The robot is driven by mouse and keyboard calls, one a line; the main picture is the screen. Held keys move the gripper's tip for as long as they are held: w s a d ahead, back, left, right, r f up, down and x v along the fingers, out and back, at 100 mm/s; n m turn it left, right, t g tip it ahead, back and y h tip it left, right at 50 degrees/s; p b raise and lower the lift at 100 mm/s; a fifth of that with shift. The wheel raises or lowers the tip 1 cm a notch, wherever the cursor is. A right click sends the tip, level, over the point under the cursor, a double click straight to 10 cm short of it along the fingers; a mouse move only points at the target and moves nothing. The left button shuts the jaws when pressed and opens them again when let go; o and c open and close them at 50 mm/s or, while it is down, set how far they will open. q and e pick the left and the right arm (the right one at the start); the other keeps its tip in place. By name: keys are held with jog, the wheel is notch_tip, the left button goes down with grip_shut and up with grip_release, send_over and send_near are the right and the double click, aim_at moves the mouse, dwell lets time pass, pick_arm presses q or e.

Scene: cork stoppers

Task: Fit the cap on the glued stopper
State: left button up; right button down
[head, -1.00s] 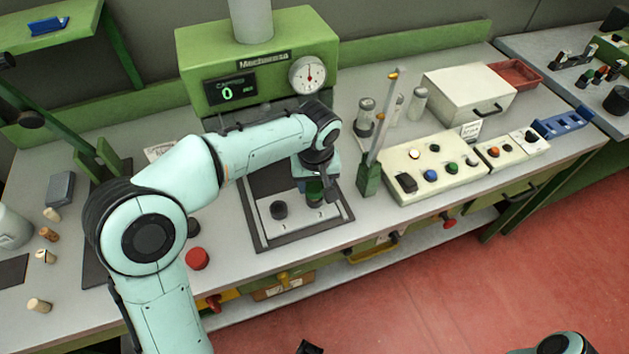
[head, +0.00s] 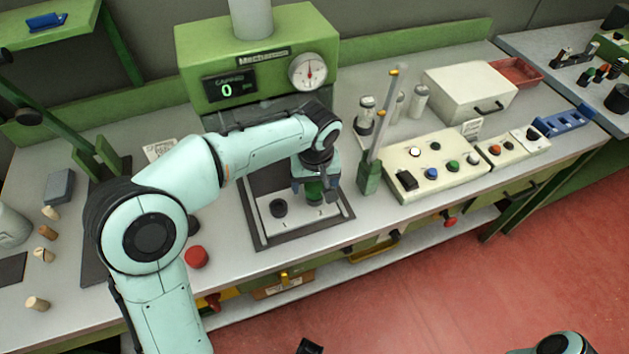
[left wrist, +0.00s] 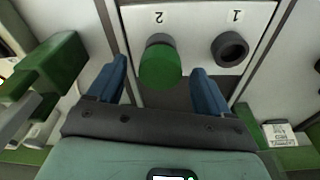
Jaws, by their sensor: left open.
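A green-topped round piece (left wrist: 160,66) stands in the place marked 2 on the white plate (left wrist: 187,15). I cannot tell whether it is a cap alone or has a stopper under it. The place marked 1 has an empty-looking dark ring (left wrist: 230,48). My left gripper (left wrist: 158,72) is open, its blue fingers on either side of the green piece with gaps showing. In the head view the green piece (head: 315,192) sits just below my left gripper (head: 316,186). Of my right side, only a dark piece at the bottom edge and an arm part show.
A green press (head: 190,60) with a dial and a display reading 0 stands behind the plate. A green post (head: 369,178) and a button panel (head: 435,165) stand to the right. A red button (head: 197,257) and several corks (head: 38,304) are at the left.

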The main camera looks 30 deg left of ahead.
aim_at(316, 194)
pick_arm(q)
notch_tip(316, 194, up, 13)
jog(key=s+d+p, duration=0.1)
jog(key=p, duration=0.1)
jog(key=shift+s, duration=0.3)
jog(key=shift+d, duration=0.1)
dwell(0.4)
